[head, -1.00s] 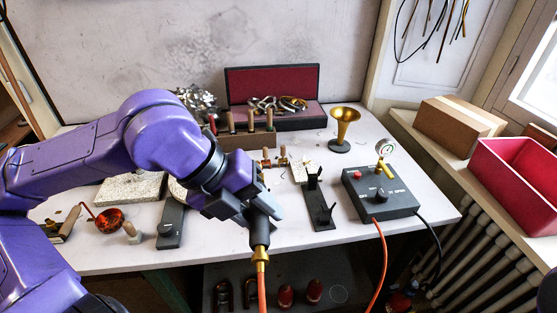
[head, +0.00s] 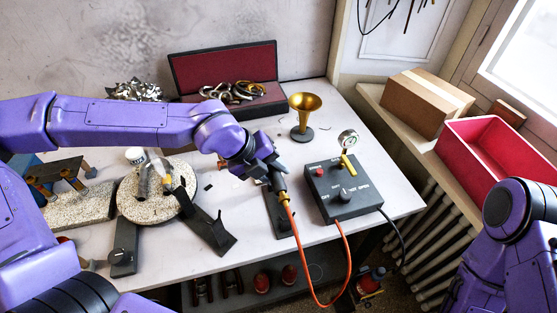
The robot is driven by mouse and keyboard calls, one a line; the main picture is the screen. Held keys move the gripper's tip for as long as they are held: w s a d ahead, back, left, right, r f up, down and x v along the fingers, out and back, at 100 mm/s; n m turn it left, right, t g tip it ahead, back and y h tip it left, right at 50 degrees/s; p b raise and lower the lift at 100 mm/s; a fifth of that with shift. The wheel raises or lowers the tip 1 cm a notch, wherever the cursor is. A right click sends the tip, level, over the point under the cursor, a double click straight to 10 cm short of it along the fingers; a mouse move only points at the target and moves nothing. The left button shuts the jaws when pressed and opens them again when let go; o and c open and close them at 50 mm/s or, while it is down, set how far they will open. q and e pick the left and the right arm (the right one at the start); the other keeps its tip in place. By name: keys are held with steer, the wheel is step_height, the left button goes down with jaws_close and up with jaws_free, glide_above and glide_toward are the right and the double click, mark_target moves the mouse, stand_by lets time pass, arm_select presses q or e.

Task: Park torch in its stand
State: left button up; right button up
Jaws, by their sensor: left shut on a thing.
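My left gripper (head: 268,174) is shut on the torch, around its black handle (head: 278,182). The brass fitting (head: 284,198) and orange hose (head: 296,235) hang from the handle's near end. The torch's nozzle is hidden behind the gripper. A dark stand with a flat base (head: 280,222) is on the white table just below and behind the torch, its upper part mostly covered. I cannot tell whether the torch touches it. My right arm shows at the right edge, its gripper out of view.
A control box (head: 342,190) with a gauge stands right of the torch; the hose loops below the table edge. A brass horn bell (head: 304,110) stands behind. A round stone-like disc (head: 150,200) and a dark angled piece (head: 212,228) are to the left.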

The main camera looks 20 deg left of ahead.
arm_select(q)
steer(key=f+b, duration=0.2)
steer(key=f, duration=0.1)
steer(key=w+f+b, duration=0.1)
steer(key=f+b, duration=0.1)
steer(key=f, duration=0.1)
steer(key=d+f+b, duration=0.1)
steer(key=f+b, duration=0.1)
steer(key=f, duration=0.1)
steer(key=shift+w+f, duration=0.35)
steer(key=shift+f+b, duration=0.7)
steer(key=shift+b, duration=0.05)
arm_select(e)
step_height(320, 180, down, 7)
steer(key=shift+w, duration=0.2)
arm_select(q)
steer(key=shift+s, duration=0.1)
steer(key=o, duration=1.6)
steer(key=shift+f, duration=0.1)
arm_select(e)
steer(key=shift+r, duration=0.1)
